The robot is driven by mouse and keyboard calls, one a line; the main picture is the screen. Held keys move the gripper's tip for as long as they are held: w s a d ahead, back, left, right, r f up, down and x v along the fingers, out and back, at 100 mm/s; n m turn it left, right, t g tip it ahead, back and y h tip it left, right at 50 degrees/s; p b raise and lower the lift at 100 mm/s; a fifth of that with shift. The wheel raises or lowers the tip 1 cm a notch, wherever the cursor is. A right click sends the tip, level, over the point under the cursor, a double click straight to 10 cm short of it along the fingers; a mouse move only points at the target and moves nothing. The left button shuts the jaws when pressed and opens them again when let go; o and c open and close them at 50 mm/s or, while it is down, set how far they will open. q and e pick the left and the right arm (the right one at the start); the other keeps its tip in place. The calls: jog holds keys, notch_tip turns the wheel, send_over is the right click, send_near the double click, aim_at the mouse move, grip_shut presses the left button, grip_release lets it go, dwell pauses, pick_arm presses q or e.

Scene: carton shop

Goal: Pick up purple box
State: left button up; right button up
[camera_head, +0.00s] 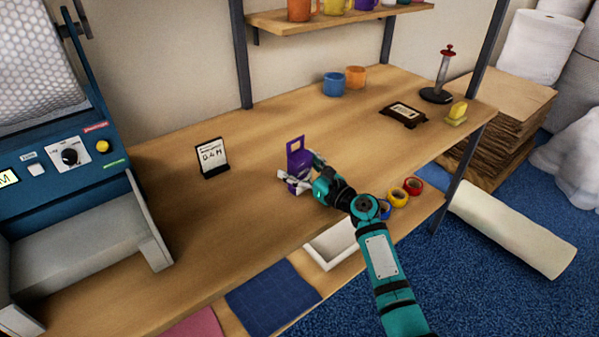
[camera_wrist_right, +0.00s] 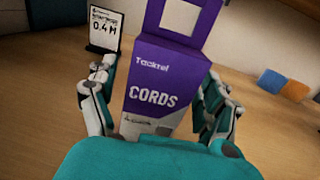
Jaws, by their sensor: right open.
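The purple box (camera_head: 296,153) stands upright on the wooden table, with a handle-like tab with a pale window at its top. In the right wrist view the purple box (camera_wrist_right: 170,75) shows the words "Tacknel" and "CORDS" and a pale lower part. My right gripper (camera_head: 297,184) is at the box, with its open fingers on either side of it. In the right wrist view the right gripper (camera_wrist_right: 162,108) has one finger left and one right of the box; whether they touch it is unclear. My left gripper is not in view.
A small sign (camera_head: 212,157) stands left of the box. Blue and orange mugs (camera_head: 334,84) stand behind it. A blue machine (camera_head: 70,160) fills the left. The table between sign and box is clear.

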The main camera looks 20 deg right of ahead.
aim_at(305, 158)
jog(key=shift+c, duration=0.6)
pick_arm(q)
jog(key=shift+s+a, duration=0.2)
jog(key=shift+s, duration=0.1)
pick_arm(e)
jog(key=c, duration=1.2)
jog(key=shift+r, duration=0.2)
jog(key=shift+r, duration=0.2)
notch_tip(305, 158, up, 3)
jog(key=shift+r+p, duration=0.1)
jog(key=shift+p, duration=0.55)
pick_arm(q)
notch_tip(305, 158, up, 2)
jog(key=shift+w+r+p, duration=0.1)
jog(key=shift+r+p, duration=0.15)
jog(key=shift+p, duration=0.35)
pick_arm(e)
jog(key=s+a, duration=0.3)
jog(key=s, duration=0.4)
jog(key=s+a+r, duration=0.1)
jog(key=s+a, duration=0.3)
jog(key=s, duration=0.3)
jog(key=shift+s, duration=0.3)
